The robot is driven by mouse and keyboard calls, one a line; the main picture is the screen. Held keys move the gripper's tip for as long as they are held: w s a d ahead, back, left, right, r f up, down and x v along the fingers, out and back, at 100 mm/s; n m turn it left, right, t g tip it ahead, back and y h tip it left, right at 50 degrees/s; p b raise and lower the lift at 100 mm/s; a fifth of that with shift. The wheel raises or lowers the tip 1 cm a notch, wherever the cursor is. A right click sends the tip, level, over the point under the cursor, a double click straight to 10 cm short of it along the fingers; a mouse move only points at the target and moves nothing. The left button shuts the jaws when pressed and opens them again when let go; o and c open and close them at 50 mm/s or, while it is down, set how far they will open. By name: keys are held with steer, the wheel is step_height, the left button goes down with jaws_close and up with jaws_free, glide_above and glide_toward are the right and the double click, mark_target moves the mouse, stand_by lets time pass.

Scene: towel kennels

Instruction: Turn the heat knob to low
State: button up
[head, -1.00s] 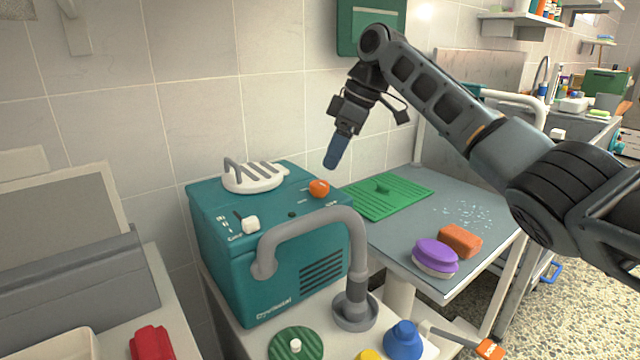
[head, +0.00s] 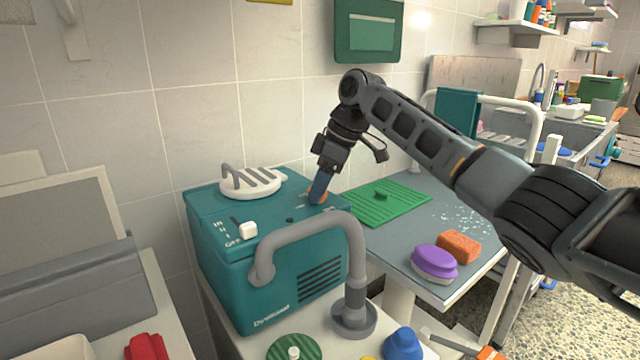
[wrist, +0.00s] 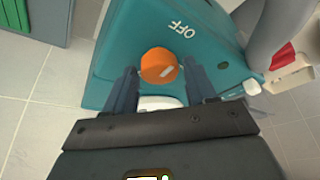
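The teal dryer box (head: 270,295) stands on a white surface. Its orange round knob (head: 321,198) sits on the top near the right back edge, mostly hidden by my fingers in the head view. In the wrist view the orange knob (wrist: 159,66) shows a pale pointer mark, with the printed word OFF beside it. My gripper (head: 317,190) is pointed down at the knob. In the wrist view my gripper's fingers (wrist: 160,85) are apart, one on each side of the knob, with gaps visible. A white slider knob (head: 248,230) is on the box's front left.
A grey curved hose (head: 310,222) arches in front of the box. A white ribbed nozzle (head: 250,183) lies on its top. A green mat (head: 388,203), purple brush (head: 434,260) and orange sponge (head: 459,246) are on the table at right.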

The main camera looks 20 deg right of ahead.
steer(key=c, duration=0.8)
steer(key=shift+o, duration=0.2)
steer(key=shift+r+p, duration=0.1)
steer(key=shift+p, duration=0.25)
